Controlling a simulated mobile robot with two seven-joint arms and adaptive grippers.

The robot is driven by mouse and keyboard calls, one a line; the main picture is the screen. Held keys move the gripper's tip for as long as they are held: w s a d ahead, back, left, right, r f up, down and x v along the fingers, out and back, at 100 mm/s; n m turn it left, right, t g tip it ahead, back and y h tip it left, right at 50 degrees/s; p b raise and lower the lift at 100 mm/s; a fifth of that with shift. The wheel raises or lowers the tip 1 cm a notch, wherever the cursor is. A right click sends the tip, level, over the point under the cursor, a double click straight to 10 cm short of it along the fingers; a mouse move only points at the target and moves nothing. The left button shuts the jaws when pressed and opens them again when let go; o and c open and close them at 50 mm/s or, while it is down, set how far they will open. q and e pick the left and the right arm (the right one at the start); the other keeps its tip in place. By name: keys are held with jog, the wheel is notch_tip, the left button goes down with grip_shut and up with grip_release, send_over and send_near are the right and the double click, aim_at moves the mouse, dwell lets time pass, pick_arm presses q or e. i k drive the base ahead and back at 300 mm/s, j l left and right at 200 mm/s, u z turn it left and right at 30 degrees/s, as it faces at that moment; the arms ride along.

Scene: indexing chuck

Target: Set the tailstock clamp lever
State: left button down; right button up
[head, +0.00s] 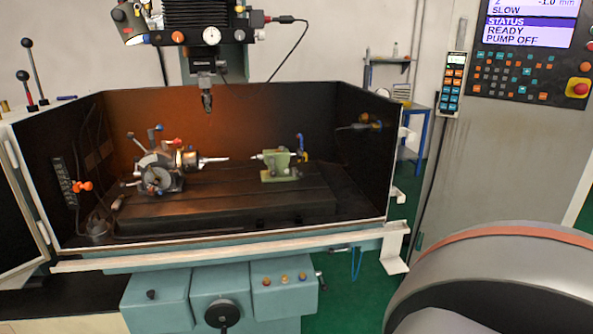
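The tailstock (276,172) is a small green block on the dark machine table (230,205), inside the enclosure. A pointed centre sticks out of its left side. A blue lever (301,144) stands roughly upright at its right end, with a small yellow part near its foot. It is too small to tell whether this lever is the clamp lever or how it is set. The indexing chuck (158,172) sits to the left, with a bar (212,161) pointing at the tailstock and a gap between them. Neither gripper shows.
The white-rimmed enclosure front (220,244) and its dark walls surround the table. A spindle head (206,98) hangs above, between chuck and tailstock. An open door (18,210) stands at left. A control panel (530,62) is at upper right. Part of my arm fills the lower right.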

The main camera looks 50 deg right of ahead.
aim_at(300, 174)
jog(key=z, duration=1.6)
jog(key=i+l+z, duration=0.15)
jog(key=i+z, duration=0.6)
